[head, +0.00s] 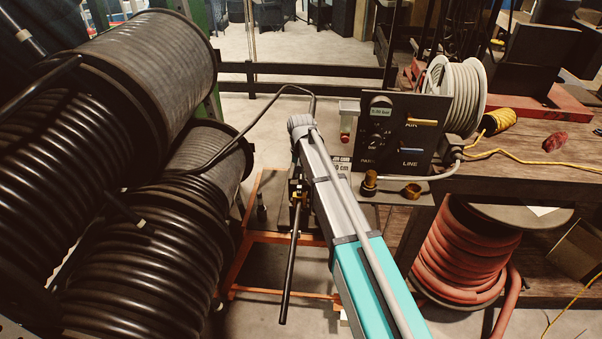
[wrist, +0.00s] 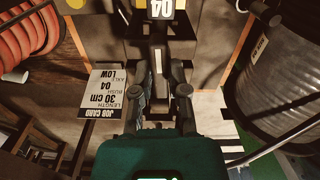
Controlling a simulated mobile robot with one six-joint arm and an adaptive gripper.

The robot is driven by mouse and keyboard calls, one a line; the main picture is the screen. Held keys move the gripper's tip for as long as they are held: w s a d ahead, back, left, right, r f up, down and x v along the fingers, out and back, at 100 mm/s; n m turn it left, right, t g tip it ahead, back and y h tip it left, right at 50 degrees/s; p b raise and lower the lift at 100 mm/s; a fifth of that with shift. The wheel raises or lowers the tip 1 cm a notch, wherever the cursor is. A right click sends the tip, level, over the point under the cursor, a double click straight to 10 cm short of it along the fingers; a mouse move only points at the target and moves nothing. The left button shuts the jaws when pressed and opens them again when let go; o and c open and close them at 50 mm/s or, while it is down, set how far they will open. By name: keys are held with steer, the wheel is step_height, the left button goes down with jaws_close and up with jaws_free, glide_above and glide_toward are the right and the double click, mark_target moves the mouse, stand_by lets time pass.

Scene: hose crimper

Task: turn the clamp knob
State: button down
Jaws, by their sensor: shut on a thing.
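In the wrist view my gripper (wrist: 165,78) has its two dark fingers close together, shut on a narrow dark piece (wrist: 158,58) that appears to be the clamp knob. The fingers hide most of it, so I cannot tell its turn angle. In the head view my own arm covers the gripper and the knob.
A job card (wrist: 107,92) lies left of my gripper. A control panel (head: 400,128) with a gauge stands right of my arm, with a brass fitting (head: 370,182) before it. Large black hose reels (head: 160,75) crowd the left. A red hose coil (head: 465,255) sits below the bench (head: 540,165).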

steer(key=m, duration=0.6)
steer(key=shift+m, duration=0.3)
steer(key=m, duration=0.6)
stand_by(0.3)
steer(key=c, duration=0.6)
jaws_free()
steer(key=shift+c, duration=0.2)
steer(key=shift+n, duration=0.3)
